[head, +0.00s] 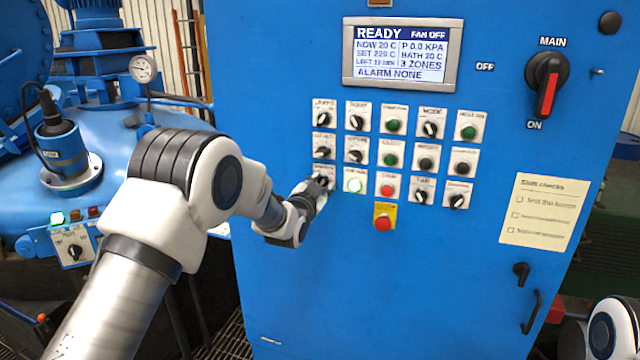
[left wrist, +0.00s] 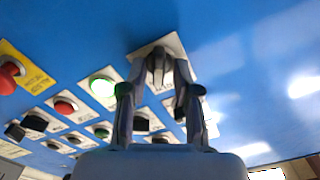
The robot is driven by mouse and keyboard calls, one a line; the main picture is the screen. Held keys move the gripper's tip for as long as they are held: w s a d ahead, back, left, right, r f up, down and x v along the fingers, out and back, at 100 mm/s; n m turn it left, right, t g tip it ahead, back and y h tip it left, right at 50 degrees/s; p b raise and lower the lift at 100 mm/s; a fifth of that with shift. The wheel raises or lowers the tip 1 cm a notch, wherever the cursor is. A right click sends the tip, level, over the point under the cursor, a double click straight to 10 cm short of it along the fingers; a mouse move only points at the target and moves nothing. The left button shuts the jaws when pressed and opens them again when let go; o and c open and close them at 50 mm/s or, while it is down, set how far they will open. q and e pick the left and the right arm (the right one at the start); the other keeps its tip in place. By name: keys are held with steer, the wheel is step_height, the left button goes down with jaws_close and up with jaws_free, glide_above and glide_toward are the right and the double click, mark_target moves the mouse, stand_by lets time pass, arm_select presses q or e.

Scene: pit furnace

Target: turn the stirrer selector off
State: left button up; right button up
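The blue control cabinet carries a grid of selectors and buttons. My left gripper (head: 318,184) is at the black selector (head: 322,181) at the left end of the third row. In the left wrist view this selector (left wrist: 158,64) stands on a pale label plate between the two fingertips of my left gripper (left wrist: 160,82). The fingers are apart, one on each side of the knob; firm contact cannot be made out. The plate's label is too small and partly covered to read, so I cannot confirm it says stirrer. My right gripper is out of view.
A lit green button (head: 355,186) sits just right of the selector. A red button (head: 387,190) and a red stop button on yellow (head: 383,222) are near. The display (head: 402,55) reads READY, FAN OFF. A main switch (head: 547,84) is at upper right.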

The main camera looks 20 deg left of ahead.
arm_select(q)
steer(key=shift+w+d+f, duration=0.1)
jaws_close()
steer(key=shift+a+n+b, duration=0.2)
steer(key=shift+n+b, duration=4.35)
steer(key=shift+n, duration=1.35)
steer(key=shift+o, duration=2.1)
jaws_free()
